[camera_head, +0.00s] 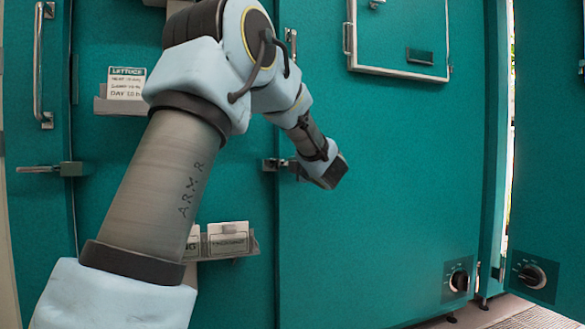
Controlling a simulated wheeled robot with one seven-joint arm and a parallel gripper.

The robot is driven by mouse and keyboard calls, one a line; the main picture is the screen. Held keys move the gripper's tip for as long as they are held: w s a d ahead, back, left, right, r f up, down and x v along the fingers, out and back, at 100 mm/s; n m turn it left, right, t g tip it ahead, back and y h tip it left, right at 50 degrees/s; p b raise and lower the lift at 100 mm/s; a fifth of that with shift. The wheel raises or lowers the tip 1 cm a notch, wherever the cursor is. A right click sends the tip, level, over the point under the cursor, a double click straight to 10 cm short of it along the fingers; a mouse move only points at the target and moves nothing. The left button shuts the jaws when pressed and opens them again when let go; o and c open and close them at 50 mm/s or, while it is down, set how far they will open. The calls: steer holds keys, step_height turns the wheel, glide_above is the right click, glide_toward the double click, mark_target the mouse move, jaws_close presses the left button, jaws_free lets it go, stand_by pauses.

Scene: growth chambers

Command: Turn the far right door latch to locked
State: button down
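A metal door latch (271,164) sits at the left edge of the wide teal door (390,200) in the middle. My gripper (318,174) is just right of this latch, in front of the door. Its fingers are small and partly hidden by its dark housing, so I cannot tell whether they are open or touch the latch. Another latch (50,170) with a level handle is on the left door. The rightmost teal door (552,150) is cut off by the picture edge, and I make out no clear latch on it.
My arm covers much of the left door. A label holder (232,240) with cards and a lettuce sign (126,83) are on the left panel. Black knobs (459,280) sit low on the doors. A hatch (400,35) is above right. A bright gap separates the right units.

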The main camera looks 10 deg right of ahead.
steer(key=shift+d, duration=0.25)
stand_by(0.4)
steer(key=c, duration=1.1)
jaws_free()
steer(key=shift+f, duration=0.1)
steer(key=o, duration=0.3)
steer(key=shift+a, duration=0.1)
steer(key=shift+o, duration=0.2)
steer(key=s+d+p, duration=0.1)
steer(key=s, duration=0.9)
steer(key=shift+s+d+p, duration=0.15)
steer(key=shift+s+p, duration=0.2)
steer(key=shift+s, duration=0.05)
